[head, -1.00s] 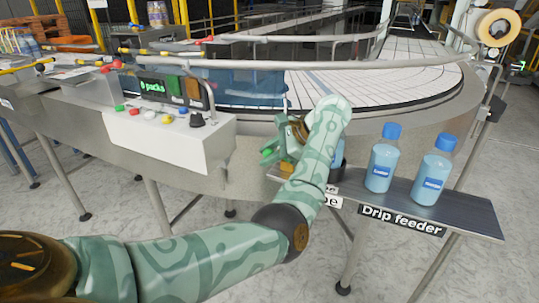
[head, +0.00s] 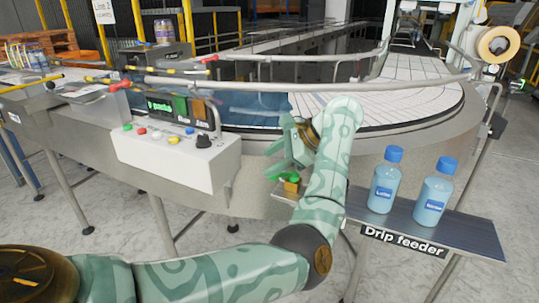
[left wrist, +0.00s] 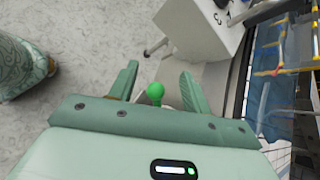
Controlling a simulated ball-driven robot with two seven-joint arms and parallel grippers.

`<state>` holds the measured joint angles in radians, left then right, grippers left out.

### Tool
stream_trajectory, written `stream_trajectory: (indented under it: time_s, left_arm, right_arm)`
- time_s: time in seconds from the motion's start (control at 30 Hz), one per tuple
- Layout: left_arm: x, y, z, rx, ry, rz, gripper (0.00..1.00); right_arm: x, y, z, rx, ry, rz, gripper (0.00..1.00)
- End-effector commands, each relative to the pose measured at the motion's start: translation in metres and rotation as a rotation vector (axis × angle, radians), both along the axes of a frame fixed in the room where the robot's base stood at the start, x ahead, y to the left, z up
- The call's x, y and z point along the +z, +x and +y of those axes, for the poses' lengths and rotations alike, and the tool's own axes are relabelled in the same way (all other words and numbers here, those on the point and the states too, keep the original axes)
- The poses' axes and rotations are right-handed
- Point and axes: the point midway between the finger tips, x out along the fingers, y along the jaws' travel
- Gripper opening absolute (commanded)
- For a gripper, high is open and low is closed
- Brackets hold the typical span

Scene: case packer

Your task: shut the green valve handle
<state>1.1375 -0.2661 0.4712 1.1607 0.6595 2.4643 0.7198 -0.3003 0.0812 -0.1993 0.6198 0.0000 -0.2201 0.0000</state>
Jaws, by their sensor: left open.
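The green valve handle (head: 290,177) shows in the head view just above a brass-yellow valve body (head: 291,187), at the front edge of the conveyor table. My left gripper (head: 273,160) is open just above it, partly covering the area. In the left wrist view the handle's round green knob (left wrist: 155,91) is between the two spread fingers of the left gripper (left wrist: 158,70), with a visible gap to each side. Most of the handle's stem is hidden behind the gripper body. My right gripper is not in view.
A shelf labelled Drip feeder (head: 465,228) holds two blue-capped bottles (head: 384,182) (head: 434,192) right of my arm. A white control box (head: 180,155) with buttons stands to the left. The conveyor table (head: 270,203) lies behind; a guide rail (head: 300,86) runs above it.

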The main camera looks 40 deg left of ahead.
Motion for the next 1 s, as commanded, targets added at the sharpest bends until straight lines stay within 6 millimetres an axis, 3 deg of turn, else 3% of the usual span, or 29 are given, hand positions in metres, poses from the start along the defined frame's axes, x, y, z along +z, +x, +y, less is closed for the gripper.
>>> stream_trajectory:
  time_s: [0.03,0.1,0.17,0.4,0.6,0.9,1.0]
  left_arm:
    - [0.017,-0.009,-0.007,0.000,-0.003,-0.007,0.48]
    - [0.032,-0.020,-0.015,-0.001,-0.005,-0.004,0.48]
    - [0.036,-0.034,-0.025,-0.001,-0.004,-0.001,0.48]
    - [0.063,-0.077,-0.053,0.002,0.002,-0.002,0.48]
    - [0.066,-0.090,-0.063,0.001,0.000,0.001,0.48]
    - [0.064,-0.091,-0.064,0.001,0.001,0.002,0.48]
    - [0.063,-0.093,-0.059,-0.003,0.015,0.025,0.20]
  right_arm:
    - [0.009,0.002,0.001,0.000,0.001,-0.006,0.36]
    - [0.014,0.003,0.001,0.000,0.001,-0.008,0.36]
    - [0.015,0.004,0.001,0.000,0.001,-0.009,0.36]
    - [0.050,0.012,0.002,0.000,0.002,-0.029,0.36]
    - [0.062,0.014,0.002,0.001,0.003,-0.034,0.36]
    - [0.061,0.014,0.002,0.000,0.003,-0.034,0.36]
    - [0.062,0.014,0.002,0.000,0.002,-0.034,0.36]
